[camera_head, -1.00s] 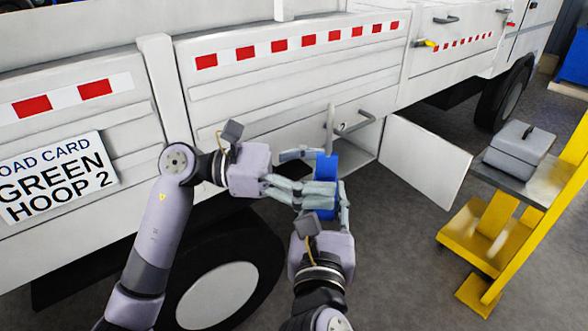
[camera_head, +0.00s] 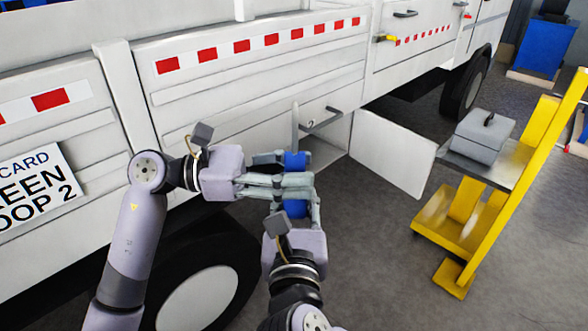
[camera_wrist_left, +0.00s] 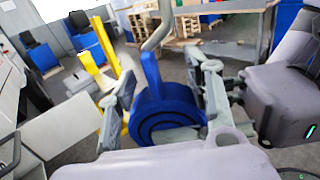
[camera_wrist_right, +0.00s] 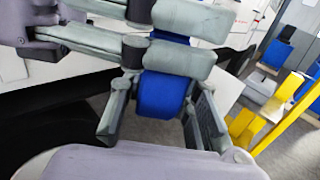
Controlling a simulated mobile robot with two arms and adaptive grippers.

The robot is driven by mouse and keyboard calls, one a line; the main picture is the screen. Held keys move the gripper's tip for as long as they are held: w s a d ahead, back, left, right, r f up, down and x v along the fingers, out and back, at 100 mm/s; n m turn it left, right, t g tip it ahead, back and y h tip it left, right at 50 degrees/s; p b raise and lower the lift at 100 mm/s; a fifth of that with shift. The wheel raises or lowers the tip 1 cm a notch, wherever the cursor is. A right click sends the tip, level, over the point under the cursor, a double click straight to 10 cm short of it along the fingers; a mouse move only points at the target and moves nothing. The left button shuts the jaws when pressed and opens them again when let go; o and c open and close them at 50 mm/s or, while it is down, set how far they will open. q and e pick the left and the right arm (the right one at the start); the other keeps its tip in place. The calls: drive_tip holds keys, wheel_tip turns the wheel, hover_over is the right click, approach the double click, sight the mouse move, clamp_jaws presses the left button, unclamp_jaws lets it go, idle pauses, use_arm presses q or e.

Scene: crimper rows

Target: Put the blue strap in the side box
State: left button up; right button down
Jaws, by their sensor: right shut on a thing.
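The blue strap (camera_head: 295,207) is a thick roll held up in front of the truck's side, with a grey metal hook (camera_wrist_left: 160,28) above it in the left wrist view. My right gripper (camera_wrist_right: 160,112) is shut on the roll from below. My left gripper (camera_wrist_left: 168,98) reaches in from the left, its fingers on either side of the roll; it looks open, and contact is hard to tell. Fingers hide part of the strap. The side box (camera_head: 325,153) is a low opening in the truck's white side, behind and right of the grippers, with its door (camera_head: 392,155) swung open.
A yellow cart (camera_head: 520,190) stands right of the open door with a grey case (camera_head: 484,136) on its shelf. The truck's wheel (camera_head: 200,300) is below my arms. Grey floor lies clear between door and wheel.

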use_arm(q)
drive_tip(key=shift+w+a+f, duration=0.15)
drive_tip(key=shift+w+f, duration=0.05)
drive_tip(key=shift+w, duration=0.1)
clamp_jaws()
use_arm(e)
drive_tip(key=shift+s+a+r, duration=0.1)
drive_tip(key=shift+s+r, duration=0.05)
drive_tip(key=shift+r, duration=0.15)
drive_tip(key=c, duration=1.5)
unclamp_jaws()
drive_tip(key=shift+c, duration=0.2)
use_arm(q)
drive_tip(key=shift+s, duration=0.1)
use_arm(e)
drive_tip(key=o, duration=0.4)
use_arm(q)
drive_tip(key=shift+r, duration=0.1)
use_arm(e)
drive_tip(key=shift+f, duration=0.15)
